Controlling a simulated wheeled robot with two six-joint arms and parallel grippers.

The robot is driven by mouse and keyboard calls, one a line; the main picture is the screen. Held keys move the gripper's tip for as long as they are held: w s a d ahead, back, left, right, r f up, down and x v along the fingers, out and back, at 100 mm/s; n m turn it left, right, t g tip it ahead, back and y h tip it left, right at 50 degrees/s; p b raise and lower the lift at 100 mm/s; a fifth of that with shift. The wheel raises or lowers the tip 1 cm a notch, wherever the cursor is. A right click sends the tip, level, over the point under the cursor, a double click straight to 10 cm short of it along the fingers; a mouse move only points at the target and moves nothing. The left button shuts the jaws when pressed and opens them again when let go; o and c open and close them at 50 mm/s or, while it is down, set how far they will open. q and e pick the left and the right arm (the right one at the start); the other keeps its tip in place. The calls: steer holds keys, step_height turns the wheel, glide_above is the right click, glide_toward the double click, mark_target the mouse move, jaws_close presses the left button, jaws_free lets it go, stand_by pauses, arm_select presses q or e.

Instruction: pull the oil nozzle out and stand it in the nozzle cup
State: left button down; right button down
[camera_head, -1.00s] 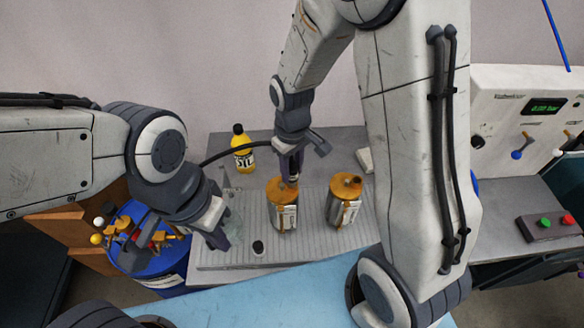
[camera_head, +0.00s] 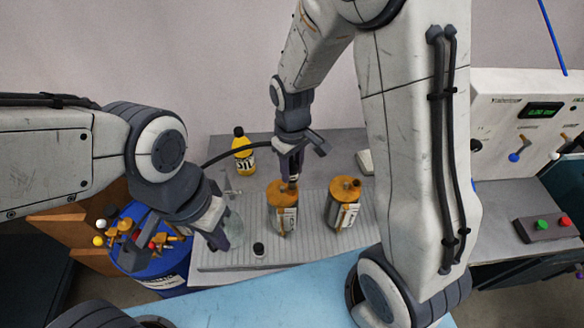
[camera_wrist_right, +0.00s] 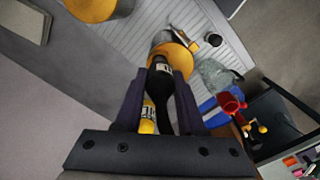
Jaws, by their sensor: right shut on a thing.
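My right gripper (camera_head: 291,172) is shut on the black oil nozzle (camera_wrist_right: 163,98), just above the left orange-topped can (camera_head: 282,210). A black hose (camera_head: 228,152) runs from the left to this gripper. I cannot tell whether the nozzle tip is inside the can's top. My left gripper (camera_head: 220,242) is beside a clear cup (camera_head: 235,227), which also shows in the right wrist view (camera_wrist_right: 215,76). The cup is partly hidden, and the left finger gap is unclear.
A second orange-topped can (camera_head: 343,208) stands to the right on the ribbed tray (camera_head: 308,236). A small black-topped piece (camera_head: 259,249) is near the front edge. A yellow bottle (camera_head: 243,158) stands behind; a blue drum (camera_head: 150,265) is at left.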

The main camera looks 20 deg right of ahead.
steer(key=shift+r+p, duration=1.55)
steer(key=shift+r, duration=0.3)
